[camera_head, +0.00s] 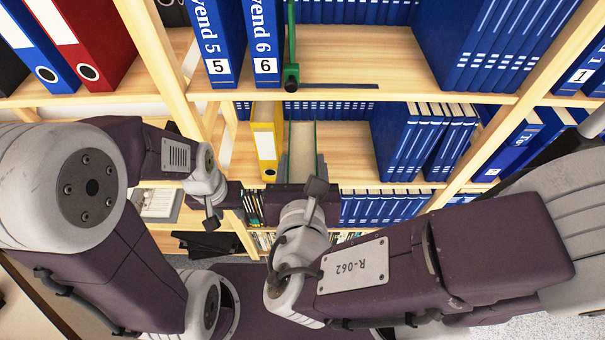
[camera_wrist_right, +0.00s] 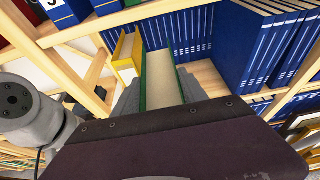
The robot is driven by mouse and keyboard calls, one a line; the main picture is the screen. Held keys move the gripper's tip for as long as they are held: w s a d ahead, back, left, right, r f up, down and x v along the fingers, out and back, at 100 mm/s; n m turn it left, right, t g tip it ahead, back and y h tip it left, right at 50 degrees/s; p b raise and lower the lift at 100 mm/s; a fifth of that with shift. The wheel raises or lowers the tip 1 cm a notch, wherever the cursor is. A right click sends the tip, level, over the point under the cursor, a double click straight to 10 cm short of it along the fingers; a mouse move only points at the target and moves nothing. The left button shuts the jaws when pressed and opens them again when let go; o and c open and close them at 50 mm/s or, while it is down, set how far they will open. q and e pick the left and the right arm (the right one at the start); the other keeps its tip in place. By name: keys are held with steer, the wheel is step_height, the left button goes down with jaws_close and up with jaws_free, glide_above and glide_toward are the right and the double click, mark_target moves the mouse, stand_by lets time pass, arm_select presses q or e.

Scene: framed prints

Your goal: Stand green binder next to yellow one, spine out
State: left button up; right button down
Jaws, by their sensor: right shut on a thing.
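The yellow binder (camera_head: 265,141) stands upright on the middle shelf, its labelled spine facing out. It also shows in the right wrist view (camera_wrist_right: 125,66). The green binder (camera_head: 302,142) is just right of it, upright, with its pale top between green covers; it also shows in the right wrist view (camera_wrist_right: 161,80). My right gripper (camera_wrist_right: 160,95) is shut on the green binder, a grey finger on each side. The gripper body hides its lower front, so I cannot see its spine or whether it touches the shelf. My left gripper (camera_head: 232,193) is lower left; its jaws are unclear.
Blue binders (camera_head: 398,140) stand right of the green binder, with bare shelf (camera_head: 346,146) between. More blue volumes line the back. The shelf above (camera_head: 350,60) has blue volumes and a green item (camera_head: 291,72) overhead. A wooden upright (camera_head: 228,135) is to the left.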

mark_target(303, 146)
steer(key=w+b, duration=0.1)
steer(key=w, duration=0.5)
steer(key=shift+w+f, duration=0.2)
steer(key=r+b+x, duration=0.1)
steer(key=b+x, duration=0.1)
steer(key=x, duration=0.5)
steer(key=w+r+b+x, duration=0.1)
steer(key=r+b+x, duration=0.1)
steer(key=x, duration=0.6)
steer(key=shift+b, duration=0.35)
steer(key=shift+w, duration=0.1)
steer(key=shift+r, duration=0.1)
steer(key=c, duration=0.6)
jaws_free()
steer(key=shift+o, duration=0.2)
